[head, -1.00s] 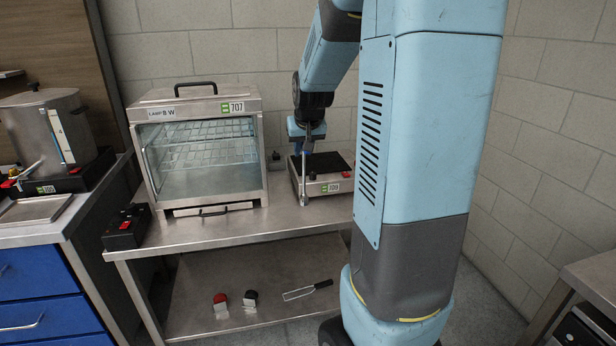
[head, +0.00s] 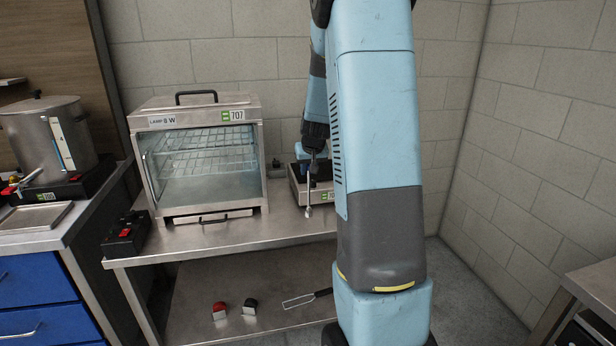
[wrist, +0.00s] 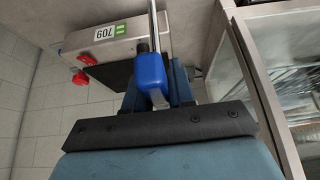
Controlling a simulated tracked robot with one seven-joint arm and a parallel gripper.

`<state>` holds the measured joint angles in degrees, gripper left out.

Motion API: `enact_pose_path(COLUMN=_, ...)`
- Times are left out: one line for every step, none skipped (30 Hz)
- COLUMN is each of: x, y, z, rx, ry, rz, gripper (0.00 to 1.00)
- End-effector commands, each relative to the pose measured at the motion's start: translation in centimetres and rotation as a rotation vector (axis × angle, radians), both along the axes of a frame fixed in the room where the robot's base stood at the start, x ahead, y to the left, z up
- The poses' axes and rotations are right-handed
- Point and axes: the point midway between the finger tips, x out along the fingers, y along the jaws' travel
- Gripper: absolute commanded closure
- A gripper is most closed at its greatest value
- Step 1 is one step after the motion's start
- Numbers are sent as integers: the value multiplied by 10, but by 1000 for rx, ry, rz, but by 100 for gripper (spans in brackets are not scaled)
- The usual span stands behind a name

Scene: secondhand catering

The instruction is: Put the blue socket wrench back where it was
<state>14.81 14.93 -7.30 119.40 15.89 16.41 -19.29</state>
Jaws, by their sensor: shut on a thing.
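The blue socket wrench shows in the wrist view as a blue handle (wrist: 151,78) with a bright metal shaft running to the top edge. In the head view its metal shaft (head: 308,198) hangs down below my gripper (head: 312,166), in front of the hot plate. My gripper, also in the wrist view (wrist: 158,92), is shut on the blue handle. The far end of the wrench is outside the wrist view. Whether its lower end touches the table cannot be told.
A glass-fronted warming cabinet (head: 205,190) stands left on the steel table (head: 240,232). A hot plate (head: 296,188) sits behind the wrench, partly hidden by my arm. A black switch box (head: 125,234) is at the table's left end. The lower shelf (head: 265,275) holds several small tools.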

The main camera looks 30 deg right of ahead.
Motion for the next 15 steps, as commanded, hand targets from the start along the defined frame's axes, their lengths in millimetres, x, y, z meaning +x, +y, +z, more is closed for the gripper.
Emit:
enact_pose_path(x=-1, y=0, z=-8, rx=1, ry=3, rz=-1, gripper=100)
enact_pose_path(x=-1, y=0, z=-13, rx=2, ry=4, rz=-1, gripper=100)
enact_pose_path(x=-1, y=0, z=-18, rx=2, ry=4, rz=-1, gripper=100)
enact_pose_path(x=-1, y=0, z=-22, rx=1, ry=3, rz=-1, gripper=100)
enact_pose_path(x=-1, y=0, z=-24, rx=1, ry=2, rz=-1, gripper=100)
enact_pose_path(x=-1, y=0, z=-27, rx=0, ry=1, rz=0, gripper=100)
enact_pose_path(x=-1, y=0, z=-27, rx=0, ry=1, rz=0, gripper=100)
enact_pose_path(x=-1, y=0, z=-28, rx=0, ry=0, rz=0, gripper=100)
enact_pose_path(x=-1, y=0, z=-27, rx=0, ry=-1, rz=0, gripper=100)
enact_pose_path(x=-1, y=1, z=-27, rx=-1, ry=-1, rz=1, gripper=100)
enact_pose_path(x=-1, y=1, z=-27, rx=-1, ry=-1, rz=1, gripper=100)
enact_pose_path(x=-1, y=1, z=-27, rx=0, ry=0, rz=1, gripper=100)
enact_pose_path(x=-1, y=1, z=-27, rx=0, ry=0, rz=1, gripper=100)
enact_pose_path(x=-1, y=1, z=-27, rx=0, ry=0, rz=1, gripper=100)
enact_pose_path(x=-1, y=1, z=-28, rx=0, ry=0, rz=1, gripper=100)
